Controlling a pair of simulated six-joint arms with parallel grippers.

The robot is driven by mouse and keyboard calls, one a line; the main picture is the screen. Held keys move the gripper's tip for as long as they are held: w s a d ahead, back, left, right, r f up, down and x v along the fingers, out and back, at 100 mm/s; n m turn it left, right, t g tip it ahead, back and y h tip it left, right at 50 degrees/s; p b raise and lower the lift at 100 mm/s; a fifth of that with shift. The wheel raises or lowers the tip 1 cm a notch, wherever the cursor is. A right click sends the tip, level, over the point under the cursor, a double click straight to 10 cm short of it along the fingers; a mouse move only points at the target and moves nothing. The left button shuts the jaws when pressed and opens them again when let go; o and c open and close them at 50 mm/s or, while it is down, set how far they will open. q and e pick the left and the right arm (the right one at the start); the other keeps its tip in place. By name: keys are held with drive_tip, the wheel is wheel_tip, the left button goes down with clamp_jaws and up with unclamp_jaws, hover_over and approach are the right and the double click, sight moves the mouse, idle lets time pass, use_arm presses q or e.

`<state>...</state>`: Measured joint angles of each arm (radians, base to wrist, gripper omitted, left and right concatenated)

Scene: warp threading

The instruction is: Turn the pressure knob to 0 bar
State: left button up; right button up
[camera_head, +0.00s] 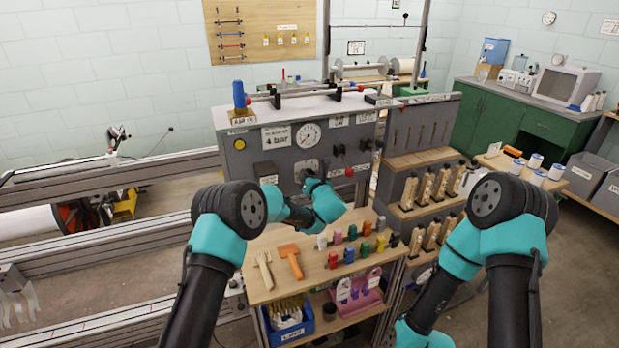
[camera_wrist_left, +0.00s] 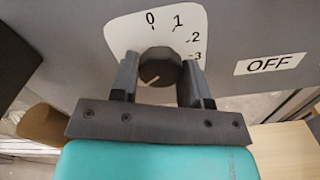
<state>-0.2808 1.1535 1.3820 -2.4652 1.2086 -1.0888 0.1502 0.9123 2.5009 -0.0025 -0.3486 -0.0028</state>
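The pressure knob (camera_wrist_left: 160,68) is dark and round, on a white dial plate (camera_wrist_left: 118,35) with 0, 1, 2 and 3 legible. A short pale mark on the knob's face lies toward the lower left, away from the 0. My left gripper (camera_wrist_left: 160,78) has one finger against each side of the knob. In the head view the left gripper (camera_head: 309,178) is at the grey panel (camera_head: 240,165) and largely covers the knob. A round gauge (camera_head: 308,133) is above it; its needle is too small to read. My right gripper is out of view; only its arm shows.
A sign reading 4 bar (camera_head: 277,137) is left of the gauge. An OFF label (camera_wrist_left: 270,64) is right of the knob. A red knob (camera_head: 349,172) is close by. Below, a wooden shelf (camera_head: 262,293) holds colored pegs and an orange tool (camera_head: 289,258).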

use_arm(q)
drive_tip(key=c, duration=0.4)
drive_tip(key=shift+o, duration=0.2)
drive_tip(key=shift+n, duration=0.4)
drive_tip(key=m, duration=2.7)
drive_tip(key=shift+r, duration=0.15)
idle(1.3)
